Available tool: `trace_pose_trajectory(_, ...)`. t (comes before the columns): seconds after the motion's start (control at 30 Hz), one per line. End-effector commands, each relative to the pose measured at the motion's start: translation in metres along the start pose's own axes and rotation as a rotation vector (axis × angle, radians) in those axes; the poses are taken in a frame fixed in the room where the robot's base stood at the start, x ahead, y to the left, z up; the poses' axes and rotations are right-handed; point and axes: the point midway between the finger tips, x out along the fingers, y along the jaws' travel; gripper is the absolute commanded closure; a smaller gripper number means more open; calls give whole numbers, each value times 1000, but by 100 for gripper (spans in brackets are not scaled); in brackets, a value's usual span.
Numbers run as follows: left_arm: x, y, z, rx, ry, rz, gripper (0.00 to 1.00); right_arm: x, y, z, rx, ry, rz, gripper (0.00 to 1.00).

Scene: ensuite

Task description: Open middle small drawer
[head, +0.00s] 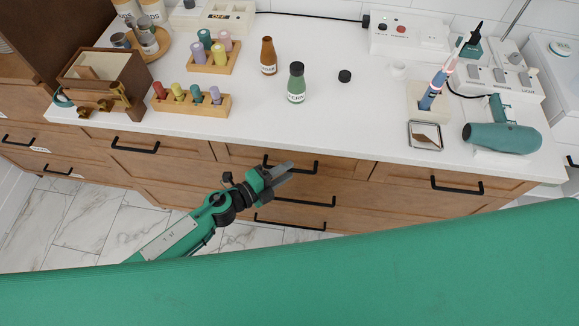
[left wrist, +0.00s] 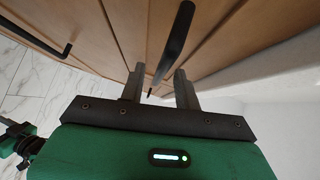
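The middle column of wooden drawers below the counter has a small top drawer (head: 345,169) with a black bar handle (head: 310,167). This drawer looks shut. My left gripper (head: 285,172) is at the left part of that handle, covering some of it. In the left wrist view the two fingers (left wrist: 160,88) are apart, and a black bar handle (left wrist: 177,38) runs between them in the picture. No finger is seen pressing on the bar, and I cannot tell how deep it sits between them. My right gripper is not in view.
Lower drawers with black handles (head: 305,202) lie beneath. The white counter (head: 330,125) above holds bottles, a wooden box (head: 105,75), a mirror (head: 425,135) and a teal hair dryer (head: 503,137). Marble floor (head: 90,220) shows at the left.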

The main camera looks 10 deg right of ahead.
Motion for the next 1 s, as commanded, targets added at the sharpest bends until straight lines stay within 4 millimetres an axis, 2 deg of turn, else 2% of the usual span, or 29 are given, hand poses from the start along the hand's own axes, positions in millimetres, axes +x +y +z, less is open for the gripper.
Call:
trace_pose_trajectory(0.2, 19, 0, 0, -1, -1, 0, 67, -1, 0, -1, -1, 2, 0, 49)
trace_pose_trajectory(0.53, 21, 0, 1, 0, -1, 0, 67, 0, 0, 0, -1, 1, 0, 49)
trace_pose_trajectory(0.7, 21, 0, 1, 0, -1, 0, 100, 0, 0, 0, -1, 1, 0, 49)
trace_pose_trajectory(1.0, 21, 0, 0, -1, -1, 0, 100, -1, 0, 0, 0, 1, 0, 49)
